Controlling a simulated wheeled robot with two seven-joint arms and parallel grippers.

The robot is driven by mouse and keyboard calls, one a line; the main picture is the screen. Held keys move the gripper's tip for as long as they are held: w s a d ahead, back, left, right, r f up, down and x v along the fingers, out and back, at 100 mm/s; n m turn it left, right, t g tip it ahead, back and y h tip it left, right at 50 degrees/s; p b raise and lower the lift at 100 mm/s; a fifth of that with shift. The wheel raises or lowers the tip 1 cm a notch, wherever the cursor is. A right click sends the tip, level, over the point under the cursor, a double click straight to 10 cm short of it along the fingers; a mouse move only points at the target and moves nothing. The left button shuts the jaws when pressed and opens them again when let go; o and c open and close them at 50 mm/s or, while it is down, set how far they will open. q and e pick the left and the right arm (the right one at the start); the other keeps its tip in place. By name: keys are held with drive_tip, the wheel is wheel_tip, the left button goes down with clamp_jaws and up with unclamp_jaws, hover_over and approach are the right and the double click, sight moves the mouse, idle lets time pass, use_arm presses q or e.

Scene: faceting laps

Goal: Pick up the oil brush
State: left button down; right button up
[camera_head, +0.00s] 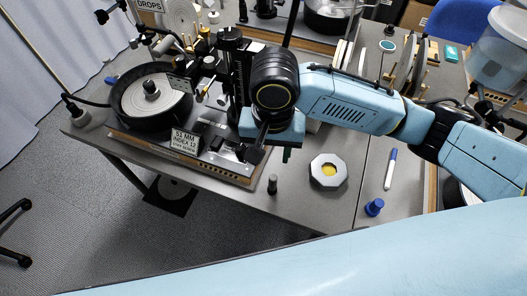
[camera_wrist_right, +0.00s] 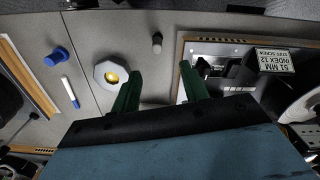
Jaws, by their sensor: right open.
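I cannot tell for sure which item is the oil brush. A small upright dark cylinder with a paler end (camera_head: 272,184) stands on the grey table in front of the faceting machine; it also shows in the right wrist view (camera_wrist_right: 157,42), ahead of the gap between my fingers. An octagonal pale dish with a yellow centre (camera_head: 328,171) is to its right, also in the wrist view (camera_wrist_right: 108,74). My right gripper (camera_head: 287,154) has green fingers, open and empty in the wrist view (camera_wrist_right: 160,88), above the table beside the machine's base. My left gripper is not in view.
The faceting machine's wooden-edged base (camera_head: 190,160) carries a black lap bowl (camera_head: 150,97) and a "51 MM INDEX 12" sign (camera_head: 185,140). A white pen with a blue cap (camera_head: 390,169) and a blue knob-like piece (camera_head: 374,207) lie right of the dish. Bare table surrounds the dish.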

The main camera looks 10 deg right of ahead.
drive_tip(key=b, duration=0.2)
hover_over(273, 178)
drive_tip(key=f, duration=0.6)
drive_tip(key=shift+s+a+f, duration=0.2)
drive_tip(key=shift+a+f, duration=0.05)
drive_tip(key=shift+a, duration=0.15)
drive_tip(key=f, duration=0.3)
drive_tip(key=shift+w+d+b, duration=0.15)
drive_tip(key=shift+d+b, duration=0.05)
drive_tip(key=shift+b, duration=0.15)
drive_tip(key=f, duration=0.2)
drive_tip(key=f+b, duration=0.1)
drive_tip(key=shift+d+f, duration=0.2)
drive_tip(key=shift+d, duration=0.05)
drive_tip(key=shift+f, duration=0.2)
drive_tip(key=shift+c, duration=0.5)
drive_tip(key=c, duration=0.7)
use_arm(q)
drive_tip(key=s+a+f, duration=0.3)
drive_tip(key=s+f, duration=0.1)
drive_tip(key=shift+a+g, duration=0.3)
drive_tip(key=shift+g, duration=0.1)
use_arm(e)
clamp_jaws()
